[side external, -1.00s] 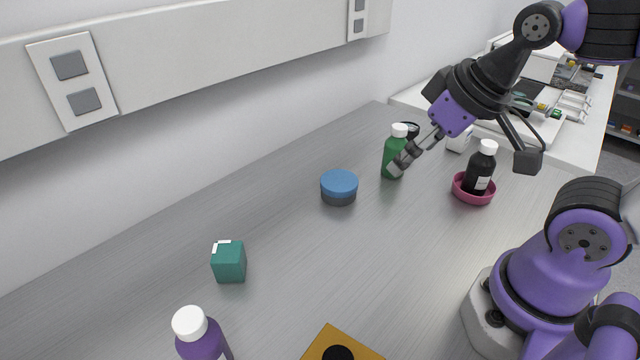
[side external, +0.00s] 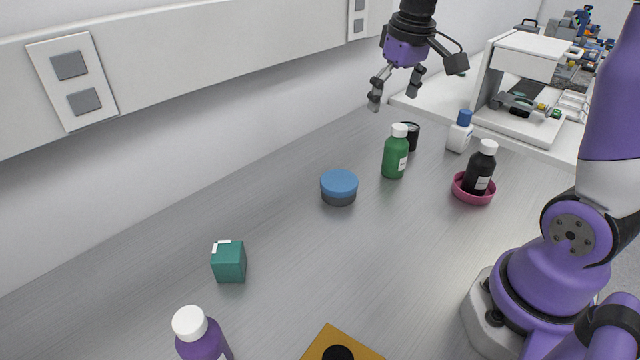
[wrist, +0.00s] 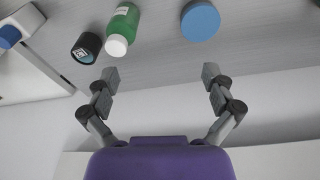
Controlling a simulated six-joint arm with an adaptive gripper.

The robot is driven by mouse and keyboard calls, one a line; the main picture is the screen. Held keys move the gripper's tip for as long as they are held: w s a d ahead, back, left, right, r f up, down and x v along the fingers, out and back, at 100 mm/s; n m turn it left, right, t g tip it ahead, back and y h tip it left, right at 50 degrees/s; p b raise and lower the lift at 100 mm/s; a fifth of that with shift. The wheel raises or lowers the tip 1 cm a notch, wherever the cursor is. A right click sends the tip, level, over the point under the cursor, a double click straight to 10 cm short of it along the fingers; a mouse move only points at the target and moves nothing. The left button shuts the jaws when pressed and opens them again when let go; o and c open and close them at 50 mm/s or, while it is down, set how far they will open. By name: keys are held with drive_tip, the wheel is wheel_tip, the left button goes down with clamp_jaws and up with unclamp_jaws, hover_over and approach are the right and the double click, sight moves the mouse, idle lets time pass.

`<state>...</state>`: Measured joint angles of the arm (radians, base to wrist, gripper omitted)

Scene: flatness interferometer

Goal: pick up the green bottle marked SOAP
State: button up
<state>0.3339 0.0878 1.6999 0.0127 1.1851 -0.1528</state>
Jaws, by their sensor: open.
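The green bottle (side external: 395,158) with a white cap and a white label stands upright on the grey bench. It also shows in the wrist view (wrist: 124,22), near the top; its label is too small to read. My gripper (side external: 394,103) is open and empty, raised above the bench and clear of the bottle. In the wrist view the open fingers of my gripper (wrist: 160,76) are spread wide, with the bottle beyond them and nothing between them.
A black cup (side external: 412,137) stands just behind the green bottle. A blue-lidded jar (side external: 339,187) is to its left. A black bottle (side external: 479,170) stands in a pink dish (side external: 474,197) to the right. A white bottle with blue cap (side external: 459,134) stands farther back. The wall borders the bench.

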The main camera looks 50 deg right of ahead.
sight(398, 125)
drive_tip(key=shift+m+g+y, duration=0.4)
drive_tip(key=shift+m+g, duration=0.2)
drive_tip(key=shift+g, duration=0.3)
drive_tip(key=w+d+f, duration=0.1)
drive_tip(key=d, duration=0.1)
drive_tip(key=w+d+f, duration=0.1)
drive_tip(key=d+f, duration=0.1)
drive_tip(key=d, duration=0.1)
drive_tip(key=d+f, duration=0.1)
drive_tip(key=d, duration=0.1)
drive_tip(key=shift+w+d+f, duration=0.35)
drive_tip(key=shift+w, duration=0.05)
wheel_tip(398, 125, down, 5)
drive_tip(key=shift+d+r, duration=0.15)
drive_tip(key=f, duration=0.6)
drive_tip(key=shift+s, duration=0.35)
drive_tip(key=shift+r, duration=0.1)
drive_tip(key=c, duration=1.4)
